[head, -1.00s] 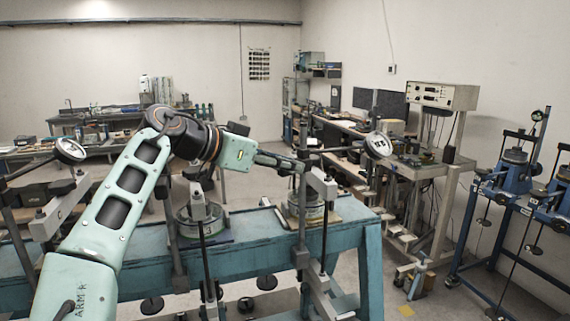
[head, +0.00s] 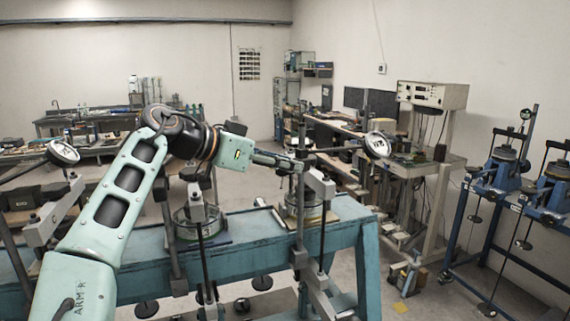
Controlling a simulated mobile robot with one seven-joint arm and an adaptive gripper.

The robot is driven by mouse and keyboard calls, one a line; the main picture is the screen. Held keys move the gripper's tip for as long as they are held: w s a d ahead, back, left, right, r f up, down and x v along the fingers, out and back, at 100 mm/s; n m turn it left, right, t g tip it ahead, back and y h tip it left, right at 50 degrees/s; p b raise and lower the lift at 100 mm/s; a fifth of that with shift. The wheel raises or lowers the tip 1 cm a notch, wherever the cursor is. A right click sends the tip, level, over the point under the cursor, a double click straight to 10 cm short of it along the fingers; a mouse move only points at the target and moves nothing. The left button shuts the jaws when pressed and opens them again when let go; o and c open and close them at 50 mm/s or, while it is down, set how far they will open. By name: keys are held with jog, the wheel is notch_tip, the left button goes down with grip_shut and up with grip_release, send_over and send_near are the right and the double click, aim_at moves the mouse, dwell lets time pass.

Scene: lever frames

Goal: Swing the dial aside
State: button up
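A round white-faced dial (head: 377,145) sits at the right end of a thin dark horizontal arm, above the right end of the teal bench. A second similar dial (head: 63,152) is at the far left on its own arm. My gripper (head: 294,165) reaches in from the left, at the post end of the right dial's arm. It is small and partly merged with the post, so I cannot tell whether its fingers are open, shut or touching. The right dial stands apart from my gripper, to its right.
The teal bench (head: 255,235) runs below my arm and carries round cells, metal uprights (head: 318,186) and hanging rods close to my gripper. A blue-framed stand (head: 500,172) is at the right. A workbench with instruments (head: 432,95) stands behind, with open floor between.

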jog(key=shift+o, duration=0.4)
notch_tip(320, 180, up, 10)
dwell(0.5)
jog(key=shift+c, duration=0.2)
